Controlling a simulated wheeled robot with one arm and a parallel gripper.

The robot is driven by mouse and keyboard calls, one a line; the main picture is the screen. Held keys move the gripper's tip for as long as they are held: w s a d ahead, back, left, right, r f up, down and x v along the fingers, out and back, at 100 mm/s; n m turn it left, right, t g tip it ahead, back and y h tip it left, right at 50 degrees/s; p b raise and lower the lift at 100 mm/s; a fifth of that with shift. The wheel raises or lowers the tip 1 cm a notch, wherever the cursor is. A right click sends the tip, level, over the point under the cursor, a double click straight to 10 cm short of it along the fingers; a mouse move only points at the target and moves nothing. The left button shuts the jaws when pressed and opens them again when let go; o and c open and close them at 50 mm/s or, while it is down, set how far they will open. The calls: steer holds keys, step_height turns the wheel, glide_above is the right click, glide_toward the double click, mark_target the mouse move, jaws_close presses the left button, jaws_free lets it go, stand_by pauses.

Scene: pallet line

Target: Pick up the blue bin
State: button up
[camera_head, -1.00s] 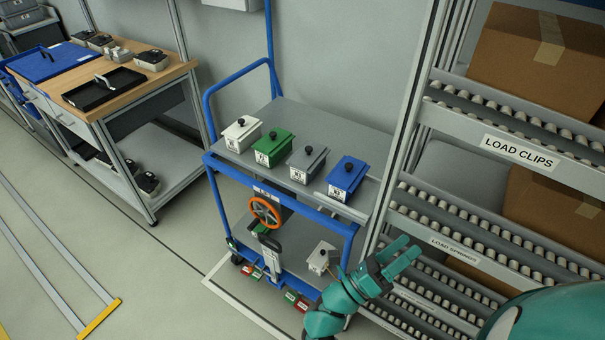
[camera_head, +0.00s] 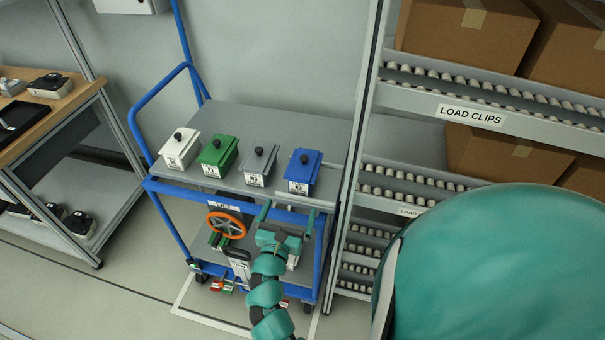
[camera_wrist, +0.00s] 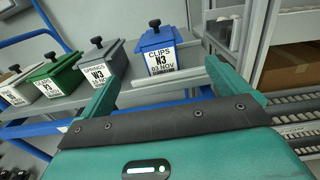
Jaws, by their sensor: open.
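The blue bin (camera_head: 303,172) has a black knob on its lid and stands at the right end of a row on the cart's top shelf. In the wrist view the blue bin (camera_wrist: 158,52) carries a label reading CLIPS N3, and it lies ahead of my gripper (camera_wrist: 172,80), between the lines of the two fingers. My gripper (camera_head: 287,212) is open and empty, in front of the cart's edge and slightly below and left of the blue bin, apart from it.
A grey bin (camera_head: 259,165), a green bin (camera_head: 217,156) and a white bin (camera_head: 180,149) stand left of it. The cart top (camera_head: 270,120) is bare behind them. A roller rack (camera_head: 480,88) with cartons stands close on the right. An orange handwheel (camera_head: 226,225) sits below the shelf.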

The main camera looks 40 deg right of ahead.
mark_target(299, 182)
steer(key=p+x, duration=0.3)
steer(key=x, duration=0.6)
steer(key=shift+d+r, duration=0.15)
steer(key=shift+r, duration=0.05)
steer(key=shift+w+d+f+p, duration=0.2)
steer(key=shift+w+d+p, duration=0.3)
steer(key=shift+d, duration=0.1)
steer(key=shift+w+d+r+p, duration=0.15)
steer(key=shift+w+d+p, duration=0.15)
steer(key=shift+w+p, duration=0.1)
steer(key=p+x, duration=0.1)
steer(key=x, duration=0.1)
steer(key=shift+w+d, duration=0.2)
steer(key=shift+w, duration=0.2)
steer(key=shift+w+d+f+p, duration=0.2)
steer(key=shift+w+d+p, duration=0.15)
steer(key=shift+d, duration=0.2)
steer(key=c, duration=1.3)
